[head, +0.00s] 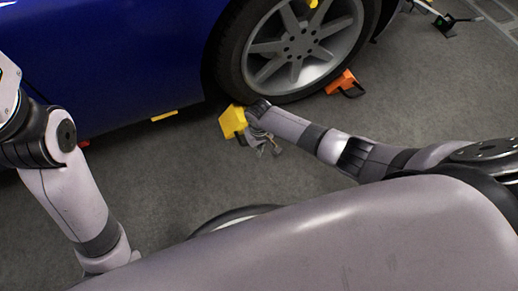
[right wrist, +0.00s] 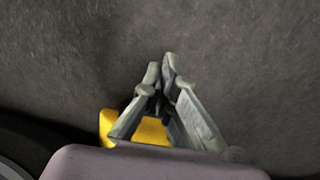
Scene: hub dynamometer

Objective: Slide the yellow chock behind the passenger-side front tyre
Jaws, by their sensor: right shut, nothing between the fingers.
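The yellow chock (head: 232,121) is on the grey floor just left of the lower edge of the front tyre (head: 226,62). The chock sits close to the tyre; whether they touch is hard to tell. My right gripper (head: 269,149) is beside the chock, on its near right side, with fingers pointing down toward the floor. In the right wrist view the fingers (right wrist: 164,68) are shut with nothing between them. Part of the yellow chock (right wrist: 148,131) shows behind them, partly hidden by the fingers and my wrist. My left arm comes in at the left, but its gripper is out of view.
An orange chock (head: 342,82) with a dark handle stands on the right side of the same tyre. The blue car (head: 110,55) fills the upper left. A small yellow piece (head: 164,116) shows at the car's lower edge.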

